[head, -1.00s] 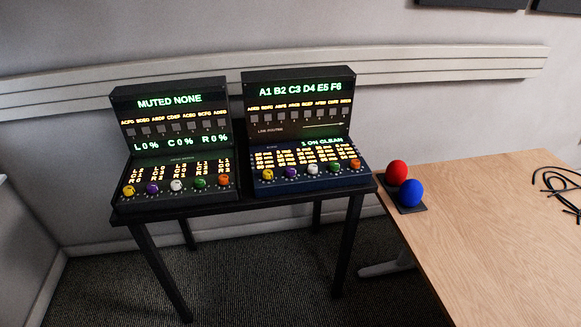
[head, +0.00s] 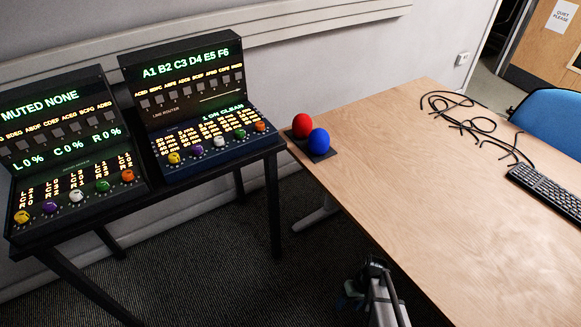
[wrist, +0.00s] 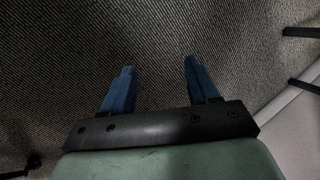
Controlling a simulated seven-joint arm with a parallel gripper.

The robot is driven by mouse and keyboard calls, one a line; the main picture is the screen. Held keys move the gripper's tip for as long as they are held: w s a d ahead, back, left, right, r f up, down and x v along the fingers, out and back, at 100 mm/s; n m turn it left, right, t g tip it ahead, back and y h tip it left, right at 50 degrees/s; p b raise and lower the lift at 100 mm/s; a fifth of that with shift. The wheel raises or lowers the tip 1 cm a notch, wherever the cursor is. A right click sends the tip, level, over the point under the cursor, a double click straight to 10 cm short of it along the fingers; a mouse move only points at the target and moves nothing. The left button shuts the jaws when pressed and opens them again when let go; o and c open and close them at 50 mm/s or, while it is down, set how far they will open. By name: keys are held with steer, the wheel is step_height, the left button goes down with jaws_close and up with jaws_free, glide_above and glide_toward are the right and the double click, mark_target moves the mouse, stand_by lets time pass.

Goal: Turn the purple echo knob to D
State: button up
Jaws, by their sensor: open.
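Two sloped black consoles stand side by side on a dark stand. A purple knob (head: 197,150) is second from the left in the knob row of the right console (head: 190,70). Another purple knob (head: 50,207) is second from the left on the left console (head: 55,110). The small labels are too blurred to tell which is the echo knob or where its pointer stands. In the wrist view, my gripper (wrist: 158,72) is open and empty, its two blue fingers apart over carpet. In the head view it is low, right of the consoles and well apart from them.
A wooden table (head: 430,200) stands to the right. Carpet shows between stand and table.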

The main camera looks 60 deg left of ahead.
steer(key=s+a+r+n, duration=0.25)
steer(key=a+r, duration=0.25)
steer(key=a, duration=0.3)
steer(key=s+a+r+n+t, duration=0.1)
steer(key=s+a+r+n, duration=0.2)
steer(key=a, duration=0.6)
steer(key=s+a+r+n, duration=0.2)
steer(key=a+r+n, duration=0.1)
steer(key=a+r, duration=0.4)
steer(key=w+a+r+n+t, duration=0.1)
steer(key=a+r+n, duration=0.3)
steer(key=a+r, duration=0.6)
step_height(320, 180, up, 34)
steer(key=n+t, duration=0.2)
steer(key=n, duration=0.9)
glide_above(196, 147)
steer(key=shift+m+y, duration=0.25)
steer(key=shift+y, duration=0.05)
step_height(196, 147, down, 13)
steer(key=shift+a+r, duration=0.1)
steer(key=c, duration=1)
